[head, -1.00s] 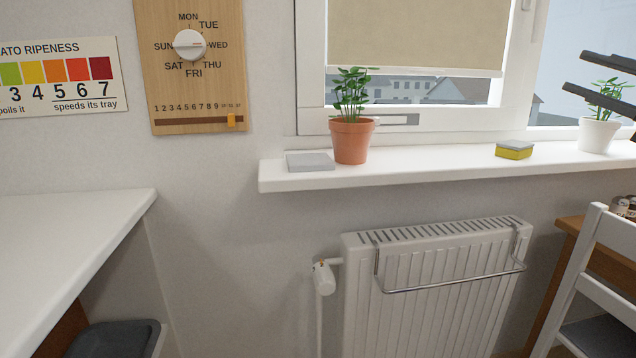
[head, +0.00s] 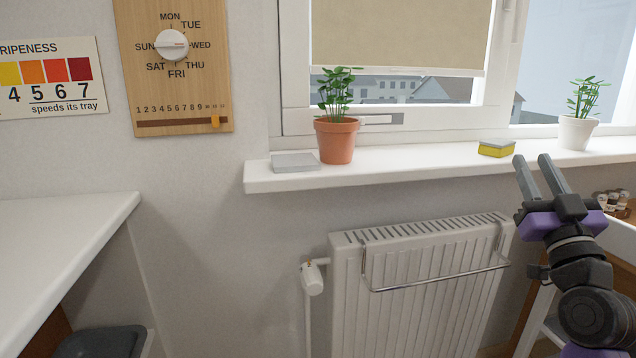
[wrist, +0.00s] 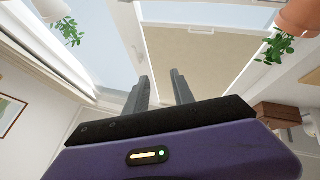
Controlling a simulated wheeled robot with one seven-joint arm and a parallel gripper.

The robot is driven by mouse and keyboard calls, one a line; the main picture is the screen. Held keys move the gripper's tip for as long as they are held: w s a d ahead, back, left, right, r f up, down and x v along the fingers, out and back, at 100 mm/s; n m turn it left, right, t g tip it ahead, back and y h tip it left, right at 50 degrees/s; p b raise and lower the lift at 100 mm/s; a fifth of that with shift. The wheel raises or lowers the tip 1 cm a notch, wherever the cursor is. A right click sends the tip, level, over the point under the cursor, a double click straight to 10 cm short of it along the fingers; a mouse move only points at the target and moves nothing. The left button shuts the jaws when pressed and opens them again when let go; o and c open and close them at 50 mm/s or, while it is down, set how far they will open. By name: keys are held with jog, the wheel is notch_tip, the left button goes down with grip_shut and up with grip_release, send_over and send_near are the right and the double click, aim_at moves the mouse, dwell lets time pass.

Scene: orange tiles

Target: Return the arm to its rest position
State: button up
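My gripper (head: 540,176) is at the right in the head view, on my dark and purple arm, with its fingers pointing up. The two grey fingers stand apart with nothing between them. It appears in front of the window sill (head: 400,172), below the white pot. In the wrist view, my gripper's fingers (wrist: 159,90) are also apart and empty, with the window and its beige blind (wrist: 200,60) beyond them.
The sill carries a terracotta pot plant (head: 336,140), a grey slab (head: 295,163), a yellow and grey sponge (head: 496,148) and a white pot plant (head: 577,132). A radiator (head: 420,275) with a towel rail is below. A white counter (head: 60,225) stands at left.

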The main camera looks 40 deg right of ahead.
jog(key=w+a+f+t+y, duration=0.1)
jog(key=w+a+f+y, duration=0.15)
jog(key=a+f, duration=0.85)
jog(key=w+a+f+y, duration=0.2)
jog(key=a+f+y, duration=0.2)
jog(key=a+f, duration=0.8)
jog(key=s+a+f+n+g+y, duration=0.1)
jog(key=s+a+f+n+y, duration=0.3)
jog(key=a, duration=0.3)
jog(key=s+a+f+n+y, duration=0.1)
jog(key=s+a+f+y, duration=0.35)
jog(key=a, duration=0.25)
jog(key=s+a+f+n+g+y, duration=0.1)
jog(key=s+a+f+n+y, duration=0.3)
jog(key=a, duration=0.3)
notch_tip(320, 180, up, 26)
jog(key=s+p, duration=0.1)
jog(key=p, duration=2.5)
jog(key=shift+a+m+h, duration=0.2)
jog(key=shift+m+h, duration=0.1)
jog(key=shift+f, duration=0.1)
